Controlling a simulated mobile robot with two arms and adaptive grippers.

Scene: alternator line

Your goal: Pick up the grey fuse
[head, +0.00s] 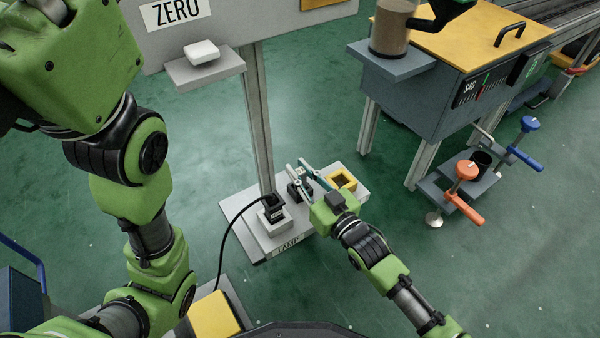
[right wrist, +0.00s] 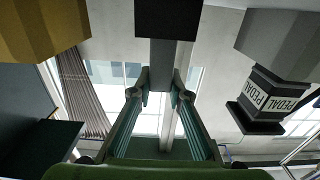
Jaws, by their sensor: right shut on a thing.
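My right gripper (head: 307,170) is over the small low shelf (head: 237,205) marked LAMP. In the right wrist view, its two fingers (right wrist: 160,88) are closed on the sides of the grey fuse (right wrist: 168,60). The fuse meets a dark square block (right wrist: 168,22), which shows in the head view as a black holder (head: 298,190) under the fingers. I cannot tell how far the fuse sits in that block. The fingers mostly hide the fuse in the head view. My left arm is at the left, and its gripper is out of view.
A yellow-framed square block (head: 342,179) stands close to the right of the gripper. A black plug block (head: 272,208) with a cable stands to the left, marked PEDAL in the right wrist view (right wrist: 264,98). A metal post (head: 257,120) rises behind the shelf.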

